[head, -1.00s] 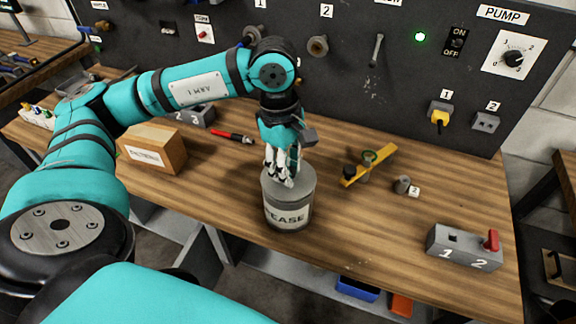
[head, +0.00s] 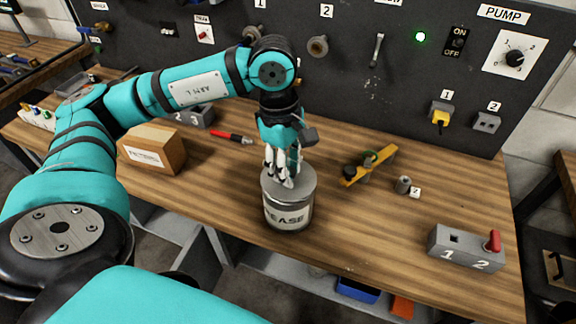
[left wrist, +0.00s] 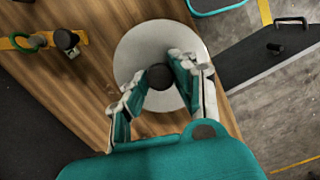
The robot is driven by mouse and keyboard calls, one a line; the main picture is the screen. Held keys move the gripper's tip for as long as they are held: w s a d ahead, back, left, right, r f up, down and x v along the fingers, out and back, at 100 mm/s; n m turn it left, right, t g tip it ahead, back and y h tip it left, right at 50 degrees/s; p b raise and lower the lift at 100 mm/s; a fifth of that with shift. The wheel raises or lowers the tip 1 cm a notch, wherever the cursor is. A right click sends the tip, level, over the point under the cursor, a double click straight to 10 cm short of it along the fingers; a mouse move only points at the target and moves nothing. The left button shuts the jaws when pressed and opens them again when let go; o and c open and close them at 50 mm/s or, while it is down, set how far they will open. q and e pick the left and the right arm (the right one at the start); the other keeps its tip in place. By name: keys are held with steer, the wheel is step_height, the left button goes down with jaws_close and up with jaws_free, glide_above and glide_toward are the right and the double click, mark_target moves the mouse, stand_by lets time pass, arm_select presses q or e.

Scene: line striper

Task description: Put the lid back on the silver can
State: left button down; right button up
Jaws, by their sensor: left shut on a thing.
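The silver can (head: 288,216), with part of a "GREASE" label showing, stands upright on the wooden bench. The grey round lid (head: 303,185) is level at the can's top; I see no gap, but cannot tell whether it is fully seated. My left gripper (head: 281,181) points down over it. In the left wrist view, its fingers (left wrist: 156,92) are shut on the dark knob (left wrist: 160,76) in the middle of the lid (left wrist: 137,50). The lid hides the can below it there. My right gripper is not in view.
A cardboard box (head: 153,148) and a red pen-like tool (head: 231,136) lie left of the can. A yellow bar (head: 378,164), a small grey cylinder (head: 403,184) and a grey switch block (head: 466,248) are to the right. The black panel (head: 350,85) rises behind. The bench's front edge is close.

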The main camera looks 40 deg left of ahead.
arm_select(q)
steer(key=shift+f+b, duration=0.2)
steer(key=shift+b, duration=0.6)
stand_by(0.7)
stand_by(0.3)
steer(key=c, duration=0.5)
jaws_free()
steer(key=shift+r+p, duration=2)
steer(key=shift+r, duration=1.55)
steer(key=shift+c, duration=0.2)
jaws_close()
